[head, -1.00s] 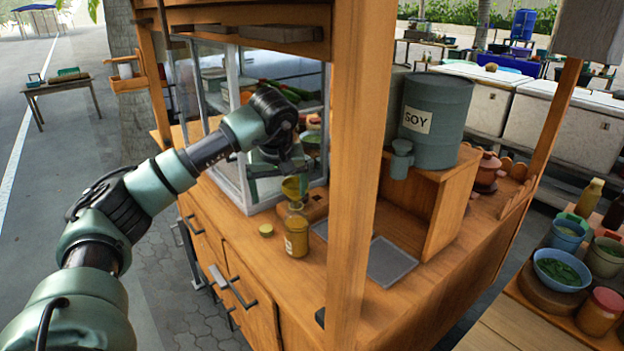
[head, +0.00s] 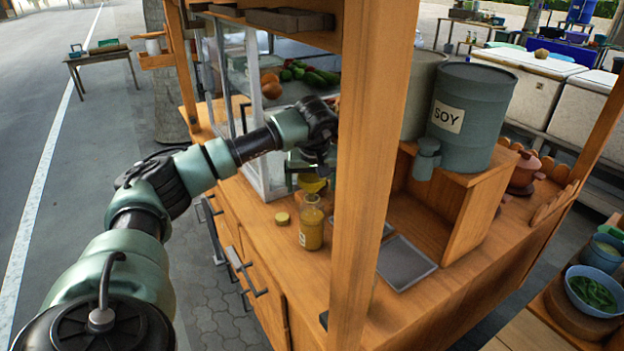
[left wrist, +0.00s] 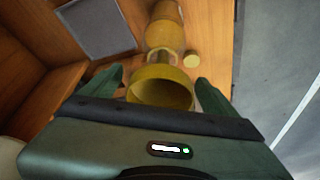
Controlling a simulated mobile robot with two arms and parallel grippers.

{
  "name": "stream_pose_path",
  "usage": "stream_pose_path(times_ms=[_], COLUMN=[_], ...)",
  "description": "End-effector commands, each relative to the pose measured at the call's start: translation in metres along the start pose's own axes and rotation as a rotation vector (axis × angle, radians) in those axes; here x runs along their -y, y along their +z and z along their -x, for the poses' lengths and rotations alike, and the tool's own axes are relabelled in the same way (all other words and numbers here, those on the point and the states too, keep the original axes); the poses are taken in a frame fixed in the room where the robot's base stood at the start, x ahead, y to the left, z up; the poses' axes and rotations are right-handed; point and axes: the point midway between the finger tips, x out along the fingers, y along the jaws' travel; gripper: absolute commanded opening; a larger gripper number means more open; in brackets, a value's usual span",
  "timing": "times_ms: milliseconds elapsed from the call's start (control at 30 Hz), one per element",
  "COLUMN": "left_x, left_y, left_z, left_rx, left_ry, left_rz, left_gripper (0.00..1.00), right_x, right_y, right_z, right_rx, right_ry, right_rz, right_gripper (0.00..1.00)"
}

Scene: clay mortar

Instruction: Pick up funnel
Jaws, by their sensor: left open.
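The yellow funnel (head: 313,184) sits at the mouth of a glass bottle with yellow contents (head: 311,229), which stands upright on the wooden counter. In the left wrist view the funnel (left wrist: 160,90) shows its wide rim towards me, with the bottle (left wrist: 164,38) beyond it. My left gripper (left wrist: 158,88) is open, one finger on each side of the funnel, with visible gaps. In the head view my left gripper (head: 312,172) is just above and around the funnel, its fingers partly hidden. My right gripper is not in view.
A wooden post (head: 372,170) rises close right of the bottle. A round yellow lid (head: 282,218) lies left of it. A glass case (head: 262,150) stands behind. A grey tray (head: 405,262) and a soy drum (head: 462,115) on a wooden stand are to the right.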

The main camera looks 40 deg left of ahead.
Motion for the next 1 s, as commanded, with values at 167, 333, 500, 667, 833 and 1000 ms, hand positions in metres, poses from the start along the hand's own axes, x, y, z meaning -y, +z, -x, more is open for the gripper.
stream_pose_path(times_ms=[167, 333, 500, 667, 833, 1000], left_x=[0.001, 0.001, 0.001, 0.001, 0.0, -0.001], left_y=[0.0, 0.0, 0.0, -0.001, -0.001, -0.009], left_z=[-0.013, -0.013, -0.013, -0.013, -0.012, 0.006], left_rx=[-0.001, -0.001, -0.001, -0.001, -0.002, -0.005], left_ry=[-0.001, 0.0, 0.0, 0.0, 0.001, 0.005], left_rz=[0.001, 0.001, 0.001, 0.001, 0.001, 0.003], left_gripper=[0.89, 0.89, 0.48, 0.25, 0.25, 0.25], right_x=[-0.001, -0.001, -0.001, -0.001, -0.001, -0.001], right_y=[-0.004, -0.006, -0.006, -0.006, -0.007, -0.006], right_z=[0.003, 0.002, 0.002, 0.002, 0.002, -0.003], right_rx=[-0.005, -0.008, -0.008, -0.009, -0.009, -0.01], right_ry=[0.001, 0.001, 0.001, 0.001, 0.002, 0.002], right_rz=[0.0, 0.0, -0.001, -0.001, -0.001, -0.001], right_gripper=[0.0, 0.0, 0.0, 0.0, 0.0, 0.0])
